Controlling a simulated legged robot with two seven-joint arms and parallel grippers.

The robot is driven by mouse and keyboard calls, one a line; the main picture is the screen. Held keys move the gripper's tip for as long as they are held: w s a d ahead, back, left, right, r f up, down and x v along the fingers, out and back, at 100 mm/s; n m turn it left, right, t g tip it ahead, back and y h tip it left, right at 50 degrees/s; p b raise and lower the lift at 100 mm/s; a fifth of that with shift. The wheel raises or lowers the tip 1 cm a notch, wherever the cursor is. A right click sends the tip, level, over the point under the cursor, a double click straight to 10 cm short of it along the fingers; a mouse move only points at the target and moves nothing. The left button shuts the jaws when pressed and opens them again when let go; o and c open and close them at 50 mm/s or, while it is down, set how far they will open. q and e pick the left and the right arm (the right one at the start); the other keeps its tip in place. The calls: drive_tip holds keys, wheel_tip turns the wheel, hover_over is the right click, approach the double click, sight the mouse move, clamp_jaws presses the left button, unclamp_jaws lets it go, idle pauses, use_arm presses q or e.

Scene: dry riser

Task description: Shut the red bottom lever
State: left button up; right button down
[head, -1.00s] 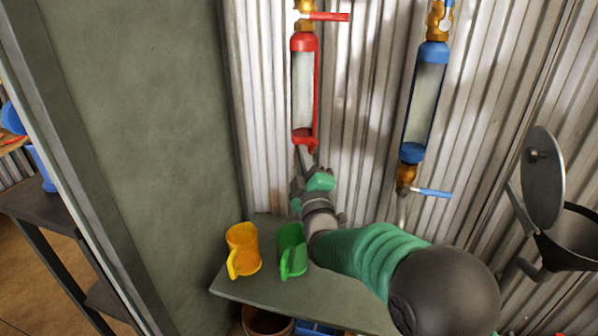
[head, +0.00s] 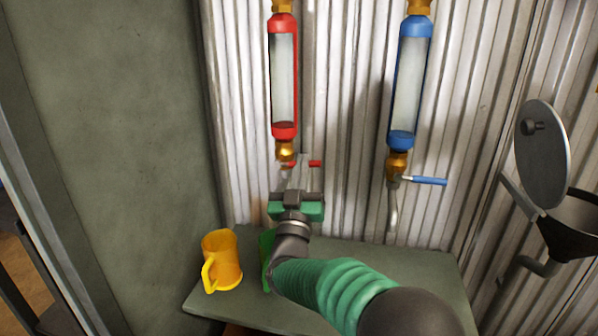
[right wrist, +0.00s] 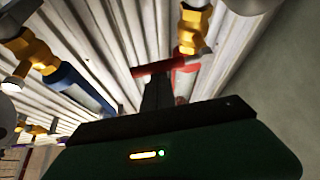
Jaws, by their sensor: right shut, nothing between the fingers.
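The red bottom lever (head: 315,163) sticks out sideways to the right below the brass fitting (head: 285,151) under the red-framed sight tube (head: 284,80). The lever's middle is hidden behind my right gripper (head: 304,168). The gripper is shut and empty, with its fingertips at the lever in the picture. In the right wrist view the red lever (right wrist: 160,67) lies across just beyond the dark fingers (right wrist: 157,90). I cannot tell whether they touch it. My left gripper is not in view.
A blue tube (head: 409,80) with a blue lever (head: 430,181) and a bent spout hangs to the right. A shelf (head: 400,270) below carries a yellow mug (head: 222,262) and a partly hidden green mug (head: 266,258). A dark funnel (head: 575,225) with a round lid stands far right.

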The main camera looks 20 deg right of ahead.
drive_tip(key=shift+d+f+m+g+h+b, duration=0.1)
drive_tip(key=shift+f+m+g+h+b, duration=0.3)
drive_tip(key=shift+m, duration=0.35)
drive_tip(key=shift+f+m+g+h+b, duration=0.1)
drive_tip(key=shift+f+m+g+h, duration=0.1)
drive_tip(key=shift+m+h, duration=0.45)
drive_tip(key=shift+s, duration=0.1)
